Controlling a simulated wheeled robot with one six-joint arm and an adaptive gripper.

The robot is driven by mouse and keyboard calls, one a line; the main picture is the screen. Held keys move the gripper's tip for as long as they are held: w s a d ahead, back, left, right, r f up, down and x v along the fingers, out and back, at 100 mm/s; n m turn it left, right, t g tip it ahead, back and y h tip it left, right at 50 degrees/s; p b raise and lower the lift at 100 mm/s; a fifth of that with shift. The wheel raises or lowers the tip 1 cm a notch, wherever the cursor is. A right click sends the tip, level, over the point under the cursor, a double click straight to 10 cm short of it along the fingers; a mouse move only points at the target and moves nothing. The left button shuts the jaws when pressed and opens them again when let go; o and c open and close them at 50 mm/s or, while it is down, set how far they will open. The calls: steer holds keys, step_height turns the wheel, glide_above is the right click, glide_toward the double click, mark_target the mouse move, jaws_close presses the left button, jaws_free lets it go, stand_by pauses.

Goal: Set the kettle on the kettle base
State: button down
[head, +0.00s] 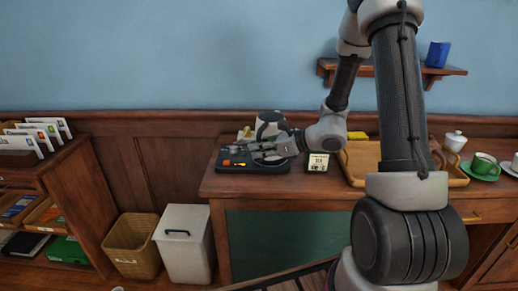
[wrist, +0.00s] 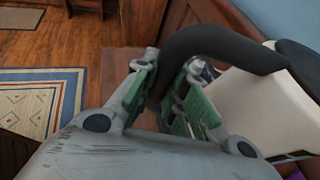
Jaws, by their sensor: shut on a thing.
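The kettle (wrist: 250,110) has a cream body and a thick black handle (wrist: 215,45) in the wrist view. My gripper (wrist: 172,66) is shut on that handle, with a green-padded finger on each side. In the head view my gripper (head: 256,149) is over the left end of the wood counter, and the pale kettle (head: 270,122) shows just behind it, partly hidden. A flat black base (head: 240,166) with an orange mark lies on the counter below my gripper. The kettle's underside is hidden, so I cannot tell whether it touches the base.
A small dark framed card (head: 318,162) stands right of the base. Further right are a wooden tray (head: 357,168), a white lidded pot (head: 455,140) and a green cup (head: 484,162). A white bin (head: 184,245) and a wicker basket (head: 134,245) stand on the floor left of the counter.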

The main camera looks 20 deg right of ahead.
steer(key=shift+f, duration=0.45)
steer(key=c, duration=1.7)
jaws_free()
steer(key=shift+c, duration=0.2)
steer(key=v, duration=1.1)
steer(key=shift+f, duration=0.1)
